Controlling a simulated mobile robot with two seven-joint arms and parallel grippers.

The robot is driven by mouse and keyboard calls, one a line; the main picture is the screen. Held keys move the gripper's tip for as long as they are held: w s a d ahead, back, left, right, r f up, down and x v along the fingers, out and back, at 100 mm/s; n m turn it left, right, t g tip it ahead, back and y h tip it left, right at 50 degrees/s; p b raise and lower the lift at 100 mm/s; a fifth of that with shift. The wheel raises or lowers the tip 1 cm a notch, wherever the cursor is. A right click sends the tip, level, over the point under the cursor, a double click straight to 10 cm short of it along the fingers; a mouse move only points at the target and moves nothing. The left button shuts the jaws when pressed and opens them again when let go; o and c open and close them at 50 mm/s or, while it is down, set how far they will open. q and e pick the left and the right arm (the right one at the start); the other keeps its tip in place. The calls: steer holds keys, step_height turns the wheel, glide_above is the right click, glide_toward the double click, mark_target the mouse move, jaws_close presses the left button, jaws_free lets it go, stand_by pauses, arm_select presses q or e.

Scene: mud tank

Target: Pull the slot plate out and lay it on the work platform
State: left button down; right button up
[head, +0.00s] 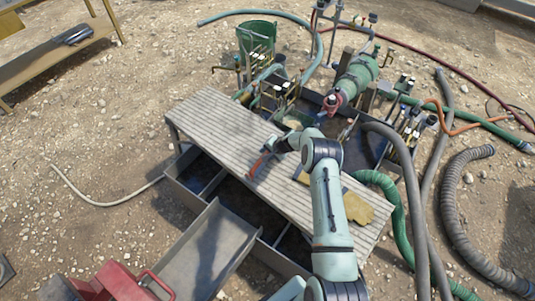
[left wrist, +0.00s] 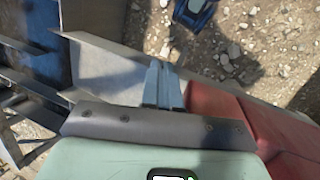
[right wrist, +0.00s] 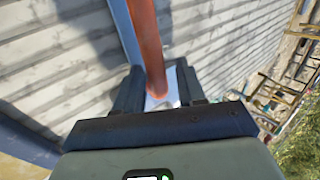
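The work platform (head: 215,120) is a long grey slatted board over the open tank; its slats also fill much of the right wrist view (right wrist: 60,60). My right gripper (head: 268,151) is low over it. In the right wrist view its fingers (right wrist: 162,82) stand apart, with an orange-red bar (right wrist: 148,40) between them. This bar (head: 257,165) shows beside the gripper in the head view. A blue strip (right wrist: 124,30) runs alongside it. I cannot tell for sure which piece is the slot plate. My left gripper (left wrist: 165,75) is shut and empty, above a grey metal chute (left wrist: 110,70).
The grey chute (head: 205,250) slopes from the tank (head: 190,172) towards the front, near red equipment (head: 120,282). A yellow cloth-like piece (head: 358,208) lies at the platform's right end. Pipes and valves crowd behind. Thick hoses (head: 455,215) lie at right.

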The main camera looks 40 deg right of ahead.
steer(key=shift+o, duration=0.4)
steer(key=shift+s+a+f, duration=0.1)
steer(key=shift+s+f, duration=0.1)
steer(key=shift+f, duration=0.05)
steer(key=shift+s+r, duration=0.1)
steer(key=shift+r, duration=0.1)
arm_select(q)
steer(key=s+f+b, duration=0.2)
steer(key=f, duration=0.1)
steer(key=shift+s+f, duration=0.15)
steer(key=shift+s, duration=0.1)
arm_select(e)
steer(key=v, duration=1.3)
steer(key=shift+r, duration=0.15)
